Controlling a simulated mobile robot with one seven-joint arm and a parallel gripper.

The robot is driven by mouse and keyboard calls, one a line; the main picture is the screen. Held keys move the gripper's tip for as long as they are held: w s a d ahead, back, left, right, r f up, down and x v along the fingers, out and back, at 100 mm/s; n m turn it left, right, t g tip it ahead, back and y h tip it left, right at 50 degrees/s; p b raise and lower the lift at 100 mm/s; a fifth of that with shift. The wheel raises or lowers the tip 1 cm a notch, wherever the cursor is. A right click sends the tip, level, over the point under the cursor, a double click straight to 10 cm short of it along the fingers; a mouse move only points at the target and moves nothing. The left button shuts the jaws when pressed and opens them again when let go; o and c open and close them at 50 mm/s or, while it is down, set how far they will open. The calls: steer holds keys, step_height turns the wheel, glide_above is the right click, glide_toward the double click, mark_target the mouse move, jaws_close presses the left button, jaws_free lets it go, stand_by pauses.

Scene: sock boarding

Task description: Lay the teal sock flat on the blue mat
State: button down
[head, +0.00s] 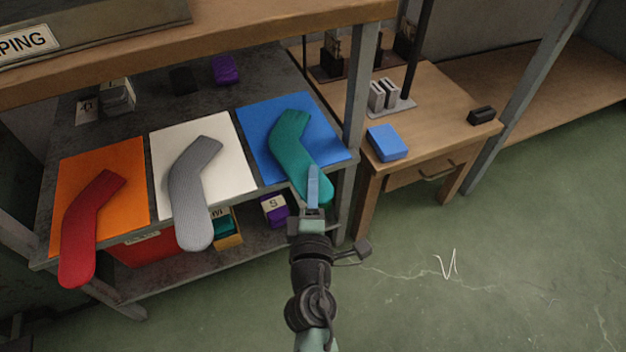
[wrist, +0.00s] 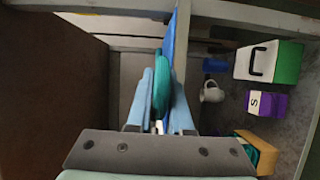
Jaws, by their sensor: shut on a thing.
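The teal sock (head: 290,142) lies over the blue mat (head: 257,121) in the head view, its foot end hanging past the mat's front edge. My gripper (head: 313,188) is at that front end of the sock. In the wrist view, my gripper (wrist: 160,115) is shut with the teal sock (wrist: 161,80) between its two light blue fingers. The blue mat (wrist: 176,45) shows edge-on beside the sock there. The exact spot of the grip is partly hidden by the fingers in the head view.
A grey sock (head: 190,190) lies on a white mat (head: 225,130) and a red sock (head: 82,235) on an orange mat (head: 68,165), both overhanging. Boxes sit on the lower shelf. A post (head: 360,85) stands right of the blue mat, before a wooden table (head: 440,95) with a blue block (head: 387,143).

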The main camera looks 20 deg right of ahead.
steer(key=shift+c, duration=2)
jaws_free()
steer(key=shift+f, duration=0.2)
steer(key=shift+f+b, duration=0.35)
steer(key=shift+b, duration=0.3)
steer(key=b+v, duration=0.1)
steer(key=v, duration=0.7)
